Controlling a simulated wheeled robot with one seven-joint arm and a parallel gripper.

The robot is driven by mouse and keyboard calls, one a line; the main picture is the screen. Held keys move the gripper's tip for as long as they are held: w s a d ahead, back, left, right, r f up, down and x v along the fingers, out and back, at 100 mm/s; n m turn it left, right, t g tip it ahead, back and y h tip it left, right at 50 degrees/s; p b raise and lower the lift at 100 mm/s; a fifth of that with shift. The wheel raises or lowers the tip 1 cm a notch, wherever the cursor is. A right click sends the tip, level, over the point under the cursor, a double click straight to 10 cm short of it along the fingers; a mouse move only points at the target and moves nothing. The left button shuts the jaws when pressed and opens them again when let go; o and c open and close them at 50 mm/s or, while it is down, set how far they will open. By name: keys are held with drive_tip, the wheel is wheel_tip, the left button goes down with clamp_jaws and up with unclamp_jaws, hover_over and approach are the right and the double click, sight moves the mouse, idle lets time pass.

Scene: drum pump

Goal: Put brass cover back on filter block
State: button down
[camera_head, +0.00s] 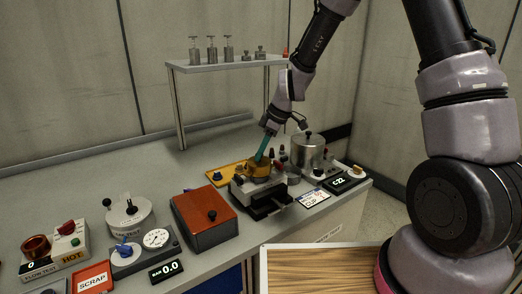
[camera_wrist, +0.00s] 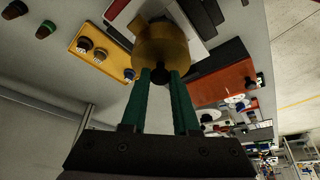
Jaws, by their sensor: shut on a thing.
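The brass cover (camera_head: 258,171) is a round golden piece at the top of the grey and black filter block (camera_head: 262,193). In the wrist view the cover (camera_wrist: 161,45) shows just beyond the teal fingertips, with its black knob (camera_wrist: 160,77) between them. My gripper (camera_head: 261,157) comes down from above, shut on the cover's knob (camera_wrist: 160,80). I cannot tell whether the cover touches the block or hangs slightly above it. The cover hides part of the block in the wrist view.
A yellow tray (camera_head: 216,175) lies left of and behind the block. A red-orange box (camera_head: 204,217) stands to the left. A metal pot (camera_head: 308,150) and a small display (camera_head: 341,181) stand to the right. A shelf (camera_head: 220,66) with weights rises behind.

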drive_tip(key=shift+f, duration=1.3)
idle(1.3)
idle(0.3)
unclamp_jaws()
idle(0.5)
drive_tip(key=shift+r, duration=4)
